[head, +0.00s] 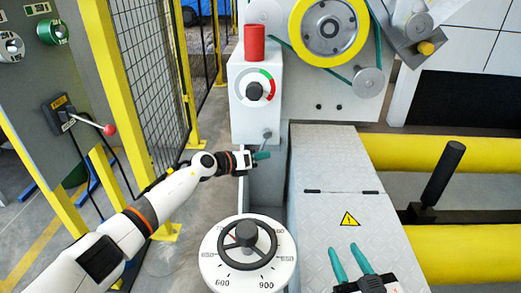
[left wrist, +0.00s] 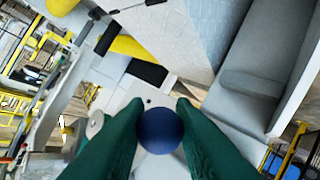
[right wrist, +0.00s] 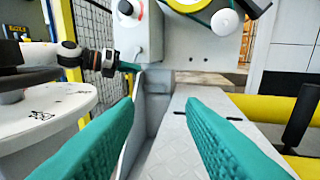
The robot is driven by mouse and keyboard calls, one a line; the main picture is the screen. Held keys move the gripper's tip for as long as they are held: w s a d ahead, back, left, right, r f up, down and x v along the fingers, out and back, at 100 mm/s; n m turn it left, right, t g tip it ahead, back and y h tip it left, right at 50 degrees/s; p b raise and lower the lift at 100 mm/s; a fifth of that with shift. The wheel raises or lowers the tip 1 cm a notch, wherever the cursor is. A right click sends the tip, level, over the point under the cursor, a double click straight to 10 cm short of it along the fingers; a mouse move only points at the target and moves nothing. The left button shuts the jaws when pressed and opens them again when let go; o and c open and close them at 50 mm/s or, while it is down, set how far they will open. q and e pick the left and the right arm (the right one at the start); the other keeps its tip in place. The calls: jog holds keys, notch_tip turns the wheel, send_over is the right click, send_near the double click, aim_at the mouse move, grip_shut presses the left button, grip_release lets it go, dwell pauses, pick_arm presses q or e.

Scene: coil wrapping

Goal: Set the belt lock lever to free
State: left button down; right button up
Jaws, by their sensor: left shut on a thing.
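My left gripper (head: 262,155) reaches in from the left, below the white control box (head: 240,108). A short grey lever (head: 266,138) hangs from the underside of this box, at the gripper's fingertips. In the left wrist view a dark blue ball knob (left wrist: 158,131) sits between the two green fingers, which touch it on both sides. In the head view the fingers hide the knob. I see no readable free or locked mark by the lever. My right gripper (head: 348,262) is open and empty above the grey tread-plate cover (head: 335,170); its spread fingers also show in the right wrist view (right wrist: 160,135).
A round numbered dial (head: 248,255) with a dark handwheel stands below my left arm. A yellow-rimmed wheel (head: 297,30) with a green belt is above. Yellow rollers (head: 470,160) lie to the right. A yellow-framed mesh fence (head: 145,90) and red-knobbed lever (head: 108,129) are left.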

pick_arm(q)
jog(key=shift+a+r+m+y+p, duration=0.3)
jog(key=shift+y+p, duration=0.1)
jog(key=shift+p, duration=0.7)
jog(key=p, duration=0.2)
jog(key=shift+a+g+y+p, duration=0.2)
jog(key=shift+g+y+p, duration=0.1)
pick_arm(e)
jog(key=s+d+f+g+h+p, duration=0.1)
jog(key=s+d+f+g+h, duration=0.15)
jog(key=s+f+g, duration=0.35)
jog(key=s+d+f+g+h+p, duration=0.1)
jog(key=s+d+f+g, duration=0.25)
jog(key=s+g, duration=0.45)
pick_arm(q)
jog(key=shift+a+m+y+p, duration=0.3)
jog(key=shift+m+y+p, duration=0.2)
pick_arm(e)
notch_tip(320, 180, down, 6)
jog(key=shift+w+a+m, duration=0.2)
jog(key=shift+w+m, duration=0.1)
jog(key=shift+w, duration=0.05)
jog(key=shift+f, duration=0.1)
pick_arm(q)
jog(key=c, duration=1.2)
grip_release()
jog(key=shift+c, duration=0.2)
jog(key=shift+r, duration=0.1)
